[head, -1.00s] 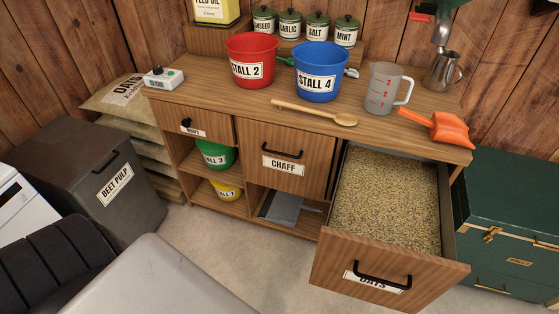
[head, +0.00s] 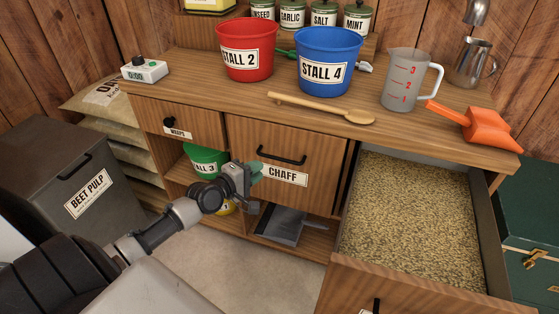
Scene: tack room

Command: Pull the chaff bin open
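The chaff bin (head: 315,190) is a wooden front with a black bar handle (head: 282,156) and a white CHAFF label. It sits flush in the cabinet, closed. My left gripper (head: 258,172) is in front of the bin's left edge, below and left of the handle, and covers the left end of the label. It is apart from the handle. Its greenish fingers are small and overlap, so I cannot tell whether they are open or shut. My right gripper does not show.
The oats bin (head: 410,225) stands pulled out on the right, full of grain. A wooden spoon (head: 320,107), red bucket (head: 247,50), blue bucket (head: 328,62), jug (head: 408,80) and orange scoop (head: 488,131) stand or lie on the worktop. The beet pulp bin (head: 70,165) is at left.

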